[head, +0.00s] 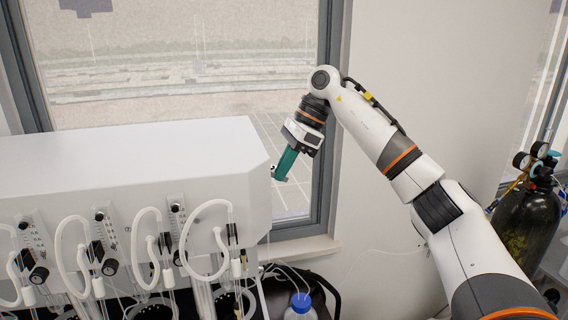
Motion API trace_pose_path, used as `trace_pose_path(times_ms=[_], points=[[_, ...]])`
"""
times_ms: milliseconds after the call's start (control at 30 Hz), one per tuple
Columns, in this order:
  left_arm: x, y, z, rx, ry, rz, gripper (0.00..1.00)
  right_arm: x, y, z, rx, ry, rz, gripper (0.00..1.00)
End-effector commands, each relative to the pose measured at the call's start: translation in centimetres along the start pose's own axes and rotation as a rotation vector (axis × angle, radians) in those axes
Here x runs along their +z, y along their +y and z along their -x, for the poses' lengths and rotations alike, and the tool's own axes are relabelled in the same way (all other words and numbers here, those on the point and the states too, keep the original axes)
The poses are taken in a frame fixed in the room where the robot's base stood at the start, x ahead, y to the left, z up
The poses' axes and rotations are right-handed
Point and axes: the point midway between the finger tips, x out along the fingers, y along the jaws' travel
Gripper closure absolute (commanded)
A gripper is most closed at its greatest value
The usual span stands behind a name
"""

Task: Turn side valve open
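The multi distiller (130,155) is a long white housing on the left of the head view, with its right end near my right gripper. My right gripper (279,174) has a teal body and points down and left beside the upper right end of the housing. A small dark part shows at its tip, against the housing's edge. I cannot tell whether this is a fingertip or the side valve, nor whether they touch. The side valve is not clearly visible; the housing's right side faces mostly away. The finger gap is too small to read. My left gripper is out of view.
White looped tubes (207,240) and black knobs (109,267) line the distiller's front. A blue-capped bottle (301,303) stands below its right end. A window (180,60) is behind. A dark gas cylinder (527,225) with gauges stands at the far right.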

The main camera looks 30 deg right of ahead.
Motion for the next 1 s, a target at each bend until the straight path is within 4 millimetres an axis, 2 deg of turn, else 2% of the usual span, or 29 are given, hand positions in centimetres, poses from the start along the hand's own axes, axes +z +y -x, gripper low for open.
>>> trace_pose_path(times_ms=[500,1000], points=[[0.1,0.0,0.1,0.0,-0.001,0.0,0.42,-1.2,0.0,0.9,0.004,-0.394,0.0,1.0],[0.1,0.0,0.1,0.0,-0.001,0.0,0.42,-1.5,0.0,0.8,0.0,-0.503,0.001,1.0]])
